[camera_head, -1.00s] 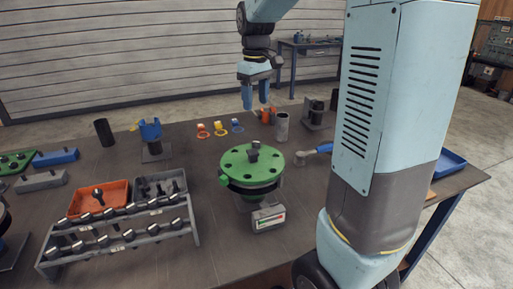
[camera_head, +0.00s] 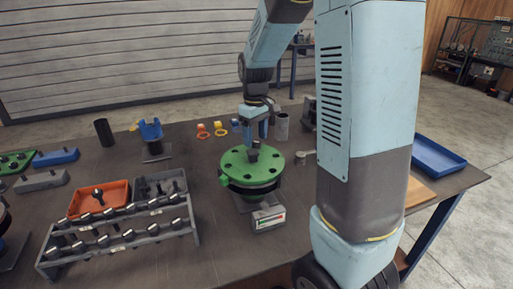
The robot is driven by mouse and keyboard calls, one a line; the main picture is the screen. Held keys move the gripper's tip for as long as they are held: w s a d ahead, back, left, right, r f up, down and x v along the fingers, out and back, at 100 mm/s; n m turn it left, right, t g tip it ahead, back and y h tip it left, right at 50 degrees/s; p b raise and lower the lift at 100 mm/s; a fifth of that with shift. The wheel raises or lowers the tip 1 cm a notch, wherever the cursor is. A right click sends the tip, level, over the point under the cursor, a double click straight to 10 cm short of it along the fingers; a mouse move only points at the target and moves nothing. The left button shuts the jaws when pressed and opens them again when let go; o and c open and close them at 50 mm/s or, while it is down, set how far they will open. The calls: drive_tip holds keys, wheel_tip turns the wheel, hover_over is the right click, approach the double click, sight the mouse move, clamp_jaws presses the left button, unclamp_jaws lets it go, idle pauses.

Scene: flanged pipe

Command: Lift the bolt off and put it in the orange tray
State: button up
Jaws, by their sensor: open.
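A dark bolt (camera_head: 254,154) stands upright in the green flange (camera_head: 238,175) on the pipe, towards the flange's back right part. The flange has several dark holes in its top. My gripper (camera_head: 256,136) points down just above the bolt, its two light blue fingers apart. Whether the fingertips reach beside the bolt head is too small to tell. The orange tray (camera_head: 77,209) lies at the left of the table, with a dark bolt (camera_head: 98,195) in it.
A grey rack (camera_head: 120,238) with several bolts stands in front of the orange tray, and a grey bin (camera_head: 150,187) sits right beside it. A small box with a display (camera_head: 268,217) is before the flange. A grey cylinder (camera_head: 282,127) stands behind it. Bare table lies between bin and flange.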

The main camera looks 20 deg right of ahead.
drive_tip(key=shift+f, duration=0.7)
clamp_jaws()
